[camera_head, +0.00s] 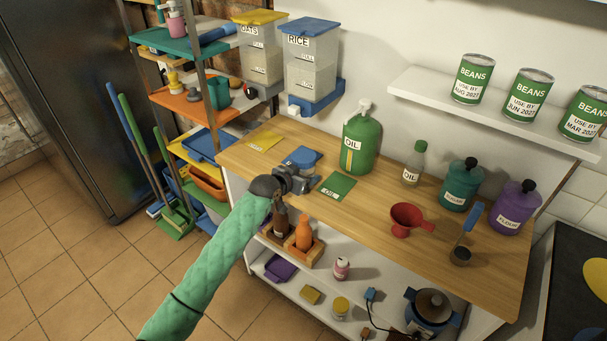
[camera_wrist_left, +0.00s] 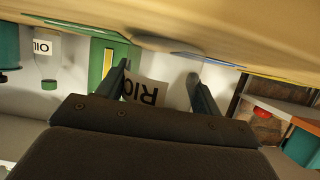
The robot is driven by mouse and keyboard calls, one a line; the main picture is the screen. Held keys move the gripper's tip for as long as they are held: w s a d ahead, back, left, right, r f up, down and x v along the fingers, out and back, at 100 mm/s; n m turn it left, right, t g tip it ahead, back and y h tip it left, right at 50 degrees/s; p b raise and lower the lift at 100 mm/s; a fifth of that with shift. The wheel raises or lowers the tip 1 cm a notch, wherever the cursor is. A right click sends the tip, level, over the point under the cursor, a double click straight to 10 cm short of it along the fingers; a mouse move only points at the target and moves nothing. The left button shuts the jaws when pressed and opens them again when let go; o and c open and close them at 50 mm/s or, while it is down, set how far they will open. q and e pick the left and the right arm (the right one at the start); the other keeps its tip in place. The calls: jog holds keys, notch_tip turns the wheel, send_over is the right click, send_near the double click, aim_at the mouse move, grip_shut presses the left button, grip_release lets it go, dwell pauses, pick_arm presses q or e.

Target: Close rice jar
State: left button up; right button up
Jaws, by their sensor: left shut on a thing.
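The clear rice jar (camera_head: 311,62), labelled RICE, hangs on the wall at the upper middle, with a blue top (camera_head: 312,27) and a blue base. My left gripper (camera_head: 302,166) is low over the left part of the worktop, below the jar. In the left wrist view a grey-blue rounded edge (camera_wrist_left: 172,46) shows near the fingertips. An upside-down label reading RIC (camera_wrist_left: 142,90) shows between the fingers, partly covered. My right gripper is out of view.
A green oil can (camera_head: 360,143) stands right of the gripper, with a green card (camera_head: 337,186) in front. A yellow card (camera_head: 264,142) lies to the left. A red funnel (camera_head: 408,219) and several bottles stand further right. The oats jar (camera_head: 261,54) hangs beside the rice jar.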

pick_arm(q)
jog(key=o, duration=1.9)
jog(key=shift+s+a+r, duration=0.1)
jog(key=shift+r, duration=0.05)
jog(key=shift+s+a, duration=0.25)
jog(key=shift+s, duration=0.05)
jog(key=shift+r+b+v, duration=0.1)
jog(key=shift+b+v, duration=0.75)
jog(key=shift+v, duration=1.9)
jog(key=shift+r+b+v, duration=0.15)
jog(key=shift+b+v, duration=0.65)
jog(key=shift+v, duration=1.95)
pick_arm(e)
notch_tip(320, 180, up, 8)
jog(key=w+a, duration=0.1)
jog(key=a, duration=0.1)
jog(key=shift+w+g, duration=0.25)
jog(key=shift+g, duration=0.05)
pick_arm(q)
jog(key=shift+d, duration=0.1)
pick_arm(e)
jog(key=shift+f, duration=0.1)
